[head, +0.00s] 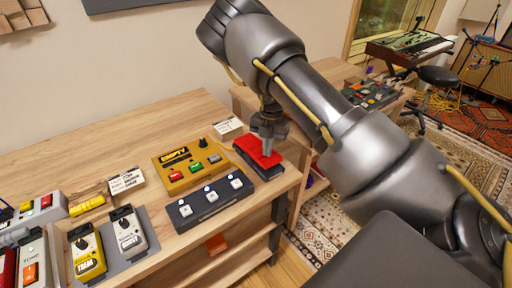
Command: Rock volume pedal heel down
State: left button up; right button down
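The volume pedal has a red treadle (250,147) on a black base (266,171). It sits near the right end of the wooden desk, close to the front edge. My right gripper (267,153) points straight down over the treadle, its narrow fingertips at or just above the red surface. The fingers look shut together, with nothing held between them. They hide a small part of the treadle, and I cannot tell if they press on it. My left gripper is not in view.
A black three-button footswitch (210,199) and a yellow pedal (188,166) stand left of the volume pedal. A small white label card (228,126) stands behind it. More pedals, including a yellow one (87,251), crowd the desk's left. The desk (150,125) is clear at the back.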

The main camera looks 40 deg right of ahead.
jog(key=shift+f, duration=0.55)
jog(key=shift+r, duration=0.15)
jog(key=shift+w+r+p, duration=0.1)
jog(key=shift+r+p, duration=0.3)
jog(key=shift+r, duration=0.2)
notch_tip(320, 180, up, 6)
jog(key=p, duration=0.4)
jog(key=shift+f, duration=0.2)
